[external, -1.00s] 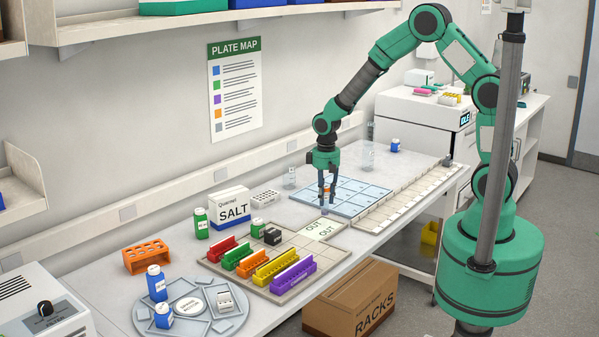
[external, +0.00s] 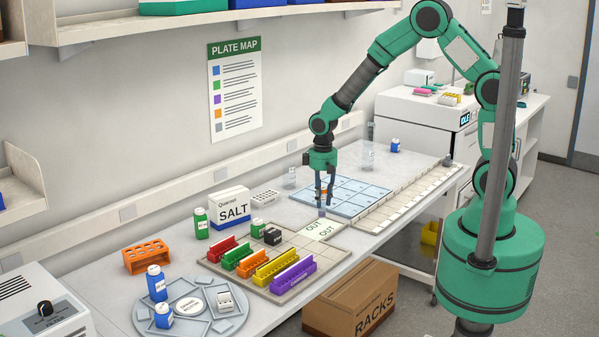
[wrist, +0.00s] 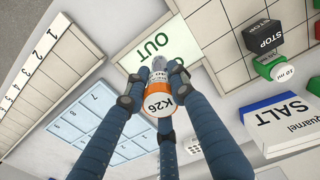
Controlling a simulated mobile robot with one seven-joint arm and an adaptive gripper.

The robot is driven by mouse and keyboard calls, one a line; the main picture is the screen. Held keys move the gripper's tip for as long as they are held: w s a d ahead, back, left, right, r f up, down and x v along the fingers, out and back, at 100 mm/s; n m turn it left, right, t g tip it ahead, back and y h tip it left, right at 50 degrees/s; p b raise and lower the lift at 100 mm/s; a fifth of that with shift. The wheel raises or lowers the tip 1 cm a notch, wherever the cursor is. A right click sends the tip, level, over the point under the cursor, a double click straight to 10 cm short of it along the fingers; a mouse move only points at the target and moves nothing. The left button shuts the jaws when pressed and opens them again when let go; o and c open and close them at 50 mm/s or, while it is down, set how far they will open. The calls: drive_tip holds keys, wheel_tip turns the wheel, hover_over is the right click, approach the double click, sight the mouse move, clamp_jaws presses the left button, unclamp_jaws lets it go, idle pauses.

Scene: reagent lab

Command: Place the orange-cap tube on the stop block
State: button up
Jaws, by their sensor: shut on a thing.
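The orange-cap tube (wrist: 160,102) is in my gripper (wrist: 150,85) in the wrist view, with an orange band and the label K26 toward the camera. In the external view my gripper (external: 323,196) points straight down with the tube low between its fingers, over the gap between the blue numbered mat and the OUT tiles.
Red, green, yellow and purple racks (external: 292,274) stand on the tiled board (external: 335,248). A green bottle (external: 257,227) is close behind the stop block, and the SALT box (external: 231,206) stands farther back. The pale OUT tiles (external: 318,228) are bare.

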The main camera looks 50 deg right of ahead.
drive_tip(key=s+a+r+n+p, duration=0.1)
drive_tip(key=s+a+r, duration=0.1)
drive_tip(key=a, duration=0.3)
drive_tip(key=s+a+r+p, duration=0.2)
drive_tip(key=s+a, duration=0.2)
drive_tip(key=a, duration=0.2)
drive_tip(key=shift+s+a+r+n, duration=0.25)
drive_tip(key=shift+s+n, duration=0.05)
drive_tip(key=shift+n, duration=0.1)
drive_tip(key=shift+w, duration=0.1)
drive_tip(key=p, duration=0.1)
hover_over(273, 231)
drive_tip(key=shift+w+f, duration=0.15)
drive_tip(key=shift+f, duration=0.6)
drive_tip(key=shift+f, duration=0.1)
drive_tip(key=shift+f+p, duration=0.3)
drive_tip(key=shift+f, duration=1.35)
drive_tip(key=shift+f, duration=0.2)
